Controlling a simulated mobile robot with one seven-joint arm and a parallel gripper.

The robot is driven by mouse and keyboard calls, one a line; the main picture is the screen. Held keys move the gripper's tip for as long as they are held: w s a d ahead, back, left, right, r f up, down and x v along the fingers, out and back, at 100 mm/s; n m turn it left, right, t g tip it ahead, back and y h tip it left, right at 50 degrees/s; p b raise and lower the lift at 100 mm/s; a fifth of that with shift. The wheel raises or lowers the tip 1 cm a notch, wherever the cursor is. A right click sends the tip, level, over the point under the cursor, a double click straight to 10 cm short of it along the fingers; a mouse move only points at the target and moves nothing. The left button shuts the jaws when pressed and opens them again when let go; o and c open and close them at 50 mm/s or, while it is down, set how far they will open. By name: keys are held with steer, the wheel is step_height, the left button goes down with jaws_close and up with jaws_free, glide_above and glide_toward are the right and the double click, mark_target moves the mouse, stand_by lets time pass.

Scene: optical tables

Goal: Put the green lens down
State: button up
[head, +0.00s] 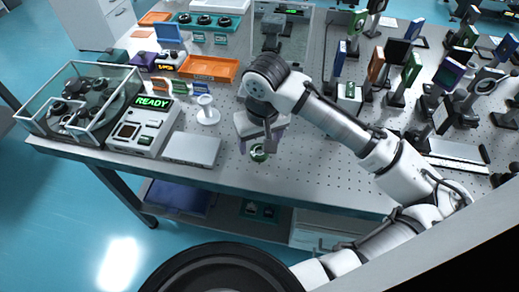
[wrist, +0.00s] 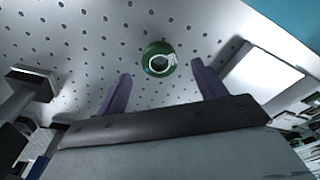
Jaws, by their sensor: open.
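The green lens (wrist: 158,59) is a small round green mount with a pale ring. It sits on the perforated tabletop (wrist: 95,50), ahead of my fingertips in the wrist view. In the head view the green lens (head: 259,153) shows just below my gripper (head: 262,142), near the front edge of the table. My gripper (wrist: 160,84) is open, its two purple fingers spread apart with nothing between them. The lens is apart from both fingers in the wrist view.
A closed silver laptop-like slab (head: 192,149) lies to the left, beside a device reading READY (head: 143,127) and a glass-walled bin (head: 77,100). A white stand (head: 207,112) is behind the slab. Several upright optics crowd the right. Bare perforated table lies right of the lens.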

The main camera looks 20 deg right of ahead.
mark_target(260, 150)
steer(key=shift+w+f, duration=0.15)
steer(key=shift+f, duration=1.4)
steer(key=shift+c, duration=0.3)
steer(key=c, duration=1.1)
steer(key=shift+r, duration=0.15)
step_height(260, 150, up, 18)
steer(key=shift+r+b, duration=0.25)
steer(key=shift+b, duration=0.95)
